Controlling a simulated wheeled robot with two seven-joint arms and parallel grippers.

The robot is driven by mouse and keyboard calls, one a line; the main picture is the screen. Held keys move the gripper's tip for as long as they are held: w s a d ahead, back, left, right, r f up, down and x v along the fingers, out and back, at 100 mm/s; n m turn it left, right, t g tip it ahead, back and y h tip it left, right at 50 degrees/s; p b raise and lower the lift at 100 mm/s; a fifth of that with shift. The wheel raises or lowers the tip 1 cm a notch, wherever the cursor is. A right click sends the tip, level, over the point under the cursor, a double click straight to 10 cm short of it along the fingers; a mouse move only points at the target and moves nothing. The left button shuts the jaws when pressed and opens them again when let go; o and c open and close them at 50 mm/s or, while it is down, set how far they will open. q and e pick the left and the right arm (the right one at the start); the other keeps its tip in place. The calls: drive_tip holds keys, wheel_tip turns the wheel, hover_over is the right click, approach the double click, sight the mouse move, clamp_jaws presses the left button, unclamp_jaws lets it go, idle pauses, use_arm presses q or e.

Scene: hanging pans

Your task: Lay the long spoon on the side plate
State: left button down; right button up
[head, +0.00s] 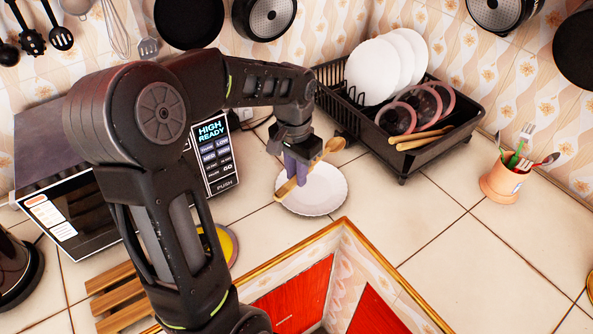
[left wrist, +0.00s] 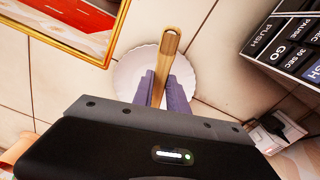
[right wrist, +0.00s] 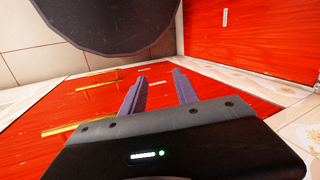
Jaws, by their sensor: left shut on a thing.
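The long wooden spoon (head: 334,146) is held in my left gripper (head: 300,180), over the white side plate (head: 325,204). In the head view its bowl points up and right and its handle end points down and left. In the left wrist view the spoon's handle (left wrist: 168,48) stands between the two purple fingers (left wrist: 160,92), with the plate (left wrist: 128,75) behind it. I cannot tell whether the spoon touches the plate. My right gripper (right wrist: 160,92) shows only in the right wrist view, open and empty, in front of red cabinet fronts.
A black dish rack (head: 390,140) with plates and wooden utensils stands behind the side plate. A microwave (head: 215,155) is left of it. A cup of utensils (head: 503,183) stands at right. A wooden slatted board (head: 115,290) lies at front left. The counter right of the plate is clear.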

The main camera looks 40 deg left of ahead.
sight(297, 201)
use_arm(q)
drive_tip(key=shift+f+b, duration=2.05)
drive_tip(key=shift+f, duration=1)
drive_tip(key=c, duration=1.2)
unclamp_jaws()
drive_tip(key=shift+c, duration=0.2)
drive_tip(key=shift+r, duration=0.15)
wheel_tip(297, 201, up, 8)
drive_tip(key=shift+s+f, duration=0.15)
drive_tip(key=shift+f, duration=0.05)
